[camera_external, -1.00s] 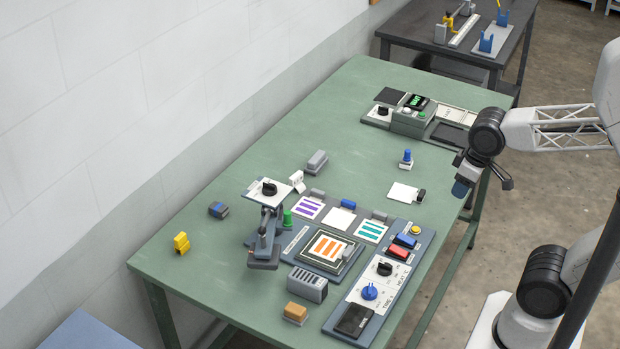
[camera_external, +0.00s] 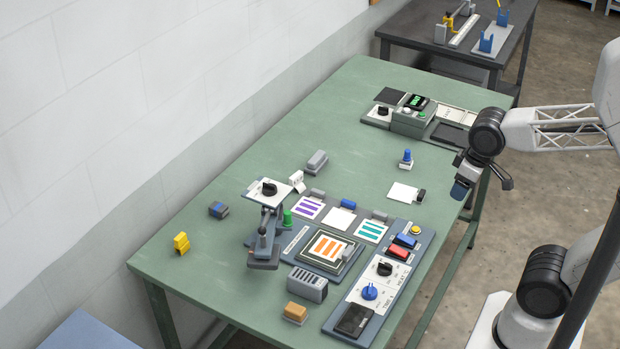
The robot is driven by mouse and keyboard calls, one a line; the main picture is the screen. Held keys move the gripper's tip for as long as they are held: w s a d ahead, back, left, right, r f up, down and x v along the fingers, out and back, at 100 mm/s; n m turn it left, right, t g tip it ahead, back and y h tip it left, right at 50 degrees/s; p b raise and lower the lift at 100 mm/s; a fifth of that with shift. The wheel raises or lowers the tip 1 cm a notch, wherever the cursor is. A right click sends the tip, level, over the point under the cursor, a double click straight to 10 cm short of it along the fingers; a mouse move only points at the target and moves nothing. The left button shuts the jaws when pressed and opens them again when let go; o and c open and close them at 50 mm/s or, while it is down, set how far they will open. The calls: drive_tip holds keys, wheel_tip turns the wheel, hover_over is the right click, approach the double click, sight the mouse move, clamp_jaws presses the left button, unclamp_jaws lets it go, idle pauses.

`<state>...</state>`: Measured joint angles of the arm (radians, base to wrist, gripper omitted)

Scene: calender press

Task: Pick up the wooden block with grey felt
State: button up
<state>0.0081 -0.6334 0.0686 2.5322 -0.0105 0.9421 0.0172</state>
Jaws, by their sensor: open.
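The wooden block (camera_external: 295,311) is a small tan-orange block near the front edge of the green table. A thin pale grey layer, which looks like the felt, shows along its underside. It lies just in front of a grey slotted box (camera_external: 308,284) and left of the control panel. My gripper (camera_external: 462,188) hangs beyond the table's right edge, well up and to the right of the block. It is open and nothing shows between its fingers, though they are small in this view.
The press (camera_external: 265,230) with its raised white-topped arm stands behind the slotted box. The control panel (camera_external: 331,322) with knobs and buttons lies right of the block. A yellow clip (camera_external: 181,244) stands at the left. The table (camera_external: 225,310) is clear left of the block.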

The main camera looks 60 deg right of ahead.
drive_tip(key=w+a+f+n+t+h, duration=0.2)
drive_tip(key=w+a+f+n+h, duration=0.15)
drive_tip(key=w+a+n, duration=0.4)
drive_tip(key=w+a+f+n+t+h, duration=0.2)
drive_tip(key=w+a+f+n+t, duration=0.15)
drive_tip(key=w+n, duration=0.7)
drive_tip(key=n+t+y, duration=0.6)
drive_tip(key=n, duration=1.2)
approach(295, 309)
drive_tip(key=x, duration=0.3)
drive_tip(key=shift+r+g, duration=0.15)
drive_tip(key=shift+g, duration=0.1)
drive_tip(key=shift+w, duration=0.1)
drive_tip(key=shift+x, duration=1.3)
